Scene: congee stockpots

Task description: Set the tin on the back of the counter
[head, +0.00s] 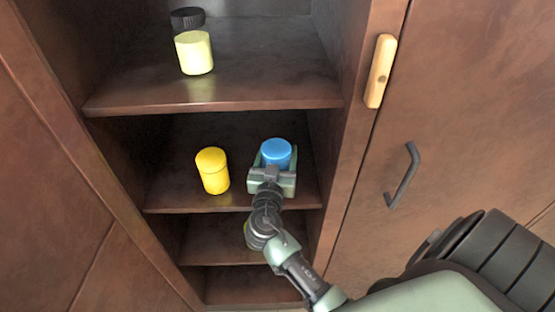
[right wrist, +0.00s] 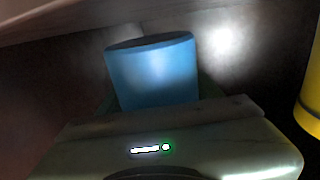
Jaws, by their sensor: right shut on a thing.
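A blue cylinder (head: 276,152), which looks like the tin, is on the middle shelf of an open cabinet. My right gripper (head: 273,164) reaches in from the front and is shut on it. The right wrist view shows the blue cylinder (right wrist: 153,72) upright beyond the gripper body, with the shelf surface around it. I cannot tell whether it still touches the shelf. No counter is visible. My left gripper is not in view.
A yellow canister (head: 212,171) stands left of the gripper on the same shelf. The upper shelf (head: 250,93) holds a pale yellow canister (head: 194,53) and a dark-lidded one (head: 187,19) behind it. The cabinet's right side wall and a handled door (head: 470,120) stand close to my arm.

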